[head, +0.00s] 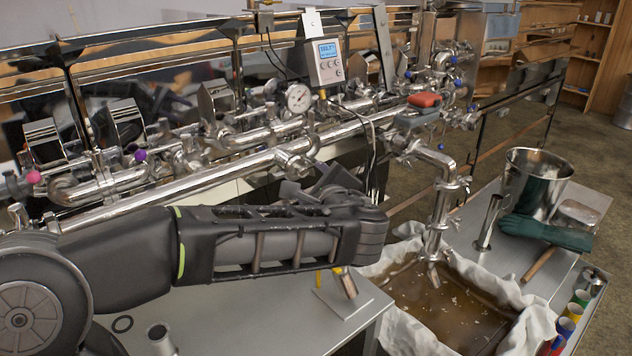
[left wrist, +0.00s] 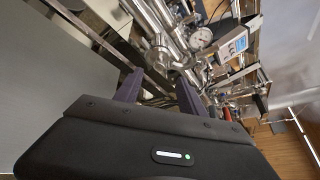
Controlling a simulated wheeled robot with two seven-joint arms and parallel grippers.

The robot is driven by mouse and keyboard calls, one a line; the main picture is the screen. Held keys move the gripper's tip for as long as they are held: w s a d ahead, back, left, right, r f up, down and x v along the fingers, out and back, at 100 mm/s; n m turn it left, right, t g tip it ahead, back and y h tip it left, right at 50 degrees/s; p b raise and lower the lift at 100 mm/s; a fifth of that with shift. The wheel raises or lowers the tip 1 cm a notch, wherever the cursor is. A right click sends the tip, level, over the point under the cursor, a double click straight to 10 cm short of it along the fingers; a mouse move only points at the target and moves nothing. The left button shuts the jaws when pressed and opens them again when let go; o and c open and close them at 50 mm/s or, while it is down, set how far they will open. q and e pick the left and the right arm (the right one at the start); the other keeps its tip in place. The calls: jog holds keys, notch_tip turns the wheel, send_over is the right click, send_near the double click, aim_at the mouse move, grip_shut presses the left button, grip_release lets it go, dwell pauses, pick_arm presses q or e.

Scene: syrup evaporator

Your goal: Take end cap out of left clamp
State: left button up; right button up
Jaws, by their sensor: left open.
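My left gripper (head: 308,186) is open near the front steel pipe (head: 232,171), partly hidden behind my own forearm in the head view. In the left wrist view its two dark fingers stand apart (left wrist: 160,78), with a shiny pipe fitting and clamp (left wrist: 165,52) beyond and between them. No object shows held between the fingers. In the head view a clamped branch fitting (head: 295,161) sits on the front pipe just above the gripper. I cannot tell the end cap apart from the clamp metal. My right gripper is not in view.
A gauge (head: 298,98) and a digital controller (head: 322,62) stand above the pipes. A cloth-lined basin of brown liquid (head: 432,302) lies right, below a downpipe (head: 437,215). A steel bucket (head: 537,184) and green gloves (head: 546,233) are farther right. A grey table (head: 250,318) is below my arm.

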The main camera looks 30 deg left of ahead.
aim_at(303, 173)
pick_arm(q)
jog(key=shift+a, duration=0.1)
jog(key=shift+p+x, duration=0.75)
jog(key=shift+x, duration=3.1)
jog(key=shift+f, duration=0.1)
grip_shut()
